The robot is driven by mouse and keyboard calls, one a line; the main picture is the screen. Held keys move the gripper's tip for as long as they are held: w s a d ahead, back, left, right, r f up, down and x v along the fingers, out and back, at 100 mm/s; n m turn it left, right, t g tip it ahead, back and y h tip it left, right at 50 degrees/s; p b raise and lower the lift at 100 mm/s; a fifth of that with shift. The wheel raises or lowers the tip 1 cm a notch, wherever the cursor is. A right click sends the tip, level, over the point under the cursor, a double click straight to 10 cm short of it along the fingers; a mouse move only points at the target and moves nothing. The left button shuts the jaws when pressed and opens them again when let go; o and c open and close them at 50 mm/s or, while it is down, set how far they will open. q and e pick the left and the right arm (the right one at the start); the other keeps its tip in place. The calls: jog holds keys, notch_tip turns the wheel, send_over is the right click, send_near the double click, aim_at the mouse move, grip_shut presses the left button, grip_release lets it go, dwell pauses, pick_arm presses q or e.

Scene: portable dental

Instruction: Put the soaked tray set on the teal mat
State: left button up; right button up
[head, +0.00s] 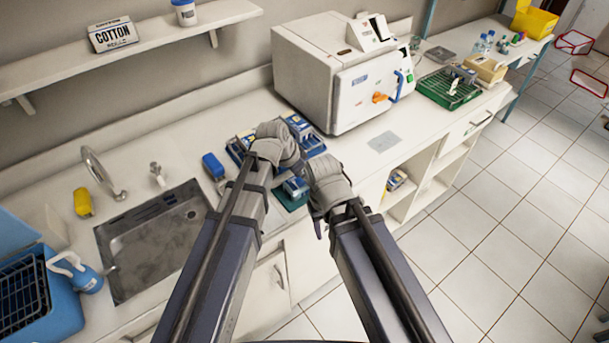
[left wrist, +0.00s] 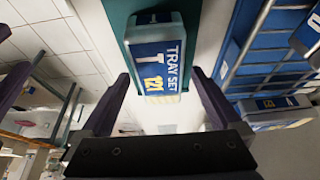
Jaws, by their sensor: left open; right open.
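A blue and white box labelled TRAY SET T 121 (left wrist: 157,58) lies on the teal mat (left wrist: 118,22) in the left wrist view. In the head view the teal mat (head: 294,205) shows between my two hands, with the tray set (head: 294,187) on it, partly hidden. My left gripper (left wrist: 163,92) is open, its fingers apart on either side of the box's near end, and not visibly touching it. In the head view my left gripper (head: 277,150) is over the counter behind the mat. My right gripper (head: 322,195) is open at the mat's right side.
A blue rack (head: 317,142) with tray sets stands behind the mat, in front of the white steriliser (head: 335,75). A sink (head: 155,245) is at the left. A grey pad (head: 383,141) lies on clear counter at the right.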

pick_arm(q)
jog(key=p+v, duration=0.9)
jog(key=v, duration=0.1)
jog(key=shift+r, duration=0.4)
pick_arm(e)
notch_tip(320, 180, up, 10)
pick_arm(q)
jog(key=shift+a, duration=0.1)
